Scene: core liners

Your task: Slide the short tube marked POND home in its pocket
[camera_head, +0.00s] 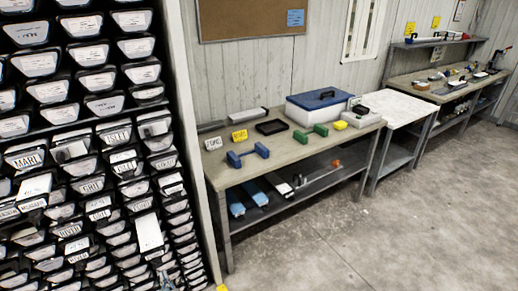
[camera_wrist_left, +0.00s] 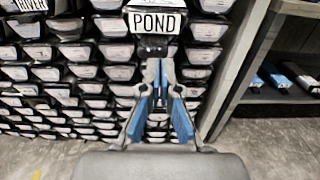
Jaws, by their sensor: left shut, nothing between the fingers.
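The tube marked POND (camera_wrist_left: 158,22) shows its white label at the top of the left wrist view, in a rack of black-framed tube ends. A white-topped tube that sticks out of the rack (camera_head: 149,232) in the head view appears to be the same one, but its label cannot be read there. My left gripper (camera_wrist_left: 160,68) is shut and empty, just below the POND label. Whether its tips touch the tube's end I cannot tell. In the head view the left gripper (camera_head: 167,281) is at the bottom edge, below the sticking-out tube. My right gripper is not in view.
Several other tubes, such as one marked MARL (camera_head: 28,160), also stick out of the rack. A workbench (camera_head: 222,173) with blue and green dumbbell-shaped things and a blue-lidded box (camera_head: 318,108) stands to the right. The concrete floor (camera_head: 400,225) in front is clear.

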